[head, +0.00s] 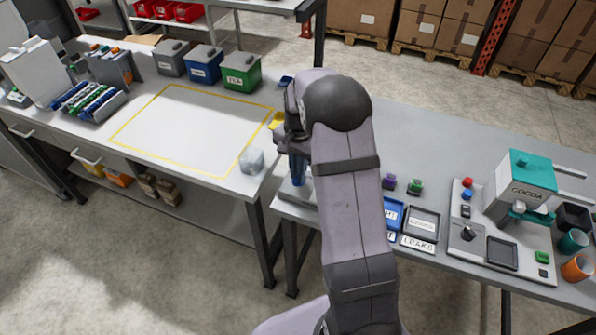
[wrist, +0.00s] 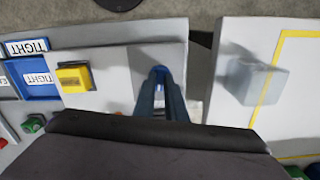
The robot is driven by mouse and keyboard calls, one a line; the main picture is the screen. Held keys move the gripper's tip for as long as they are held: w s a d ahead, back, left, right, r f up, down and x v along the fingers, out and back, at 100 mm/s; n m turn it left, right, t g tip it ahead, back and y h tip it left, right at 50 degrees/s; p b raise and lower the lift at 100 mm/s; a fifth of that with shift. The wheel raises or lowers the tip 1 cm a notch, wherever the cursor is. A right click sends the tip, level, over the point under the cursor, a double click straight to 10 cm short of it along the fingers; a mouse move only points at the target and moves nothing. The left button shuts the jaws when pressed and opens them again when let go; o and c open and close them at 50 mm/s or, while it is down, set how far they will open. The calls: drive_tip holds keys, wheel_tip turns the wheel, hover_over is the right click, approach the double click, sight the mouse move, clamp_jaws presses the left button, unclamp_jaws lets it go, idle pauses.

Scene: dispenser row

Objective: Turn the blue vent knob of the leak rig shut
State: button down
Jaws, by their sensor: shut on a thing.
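The blue vent knob (wrist: 158,70) shows in the wrist view between the tips of my gripper (wrist: 160,84), which is shut on it. The fingers hide part of the knob, and I cannot tell how far it is turned. The grey leak rig (wrist: 150,55) lies under and around the fingertips. In the head view my gripper (head: 296,172) is low over the near left corner of the right table, and my arm hides much of the rig (head: 288,190).
A yellow block (wrist: 74,78) is left of the fingers in the wrist view. A clear cube (head: 252,160) stands on the left table's near corner. Trays labelled TIGHT (wrist: 38,78) and LEAKS (head: 424,224) lie nearby. A coffee machine (head: 525,185) stands at the right.

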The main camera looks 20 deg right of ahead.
drive_tip(key=m, duration=0.6)
drive_tip(key=shift+w+r+m, duration=0.1)
drive_tip(key=shift+m, duration=0.2)
idle(0.4)
drive_tip(key=c, duration=1.8)
unclamp_jaws()
drive_tip(key=shift+r+b, duration=1.25)
drive_tip(key=shift+r, duration=2.4)
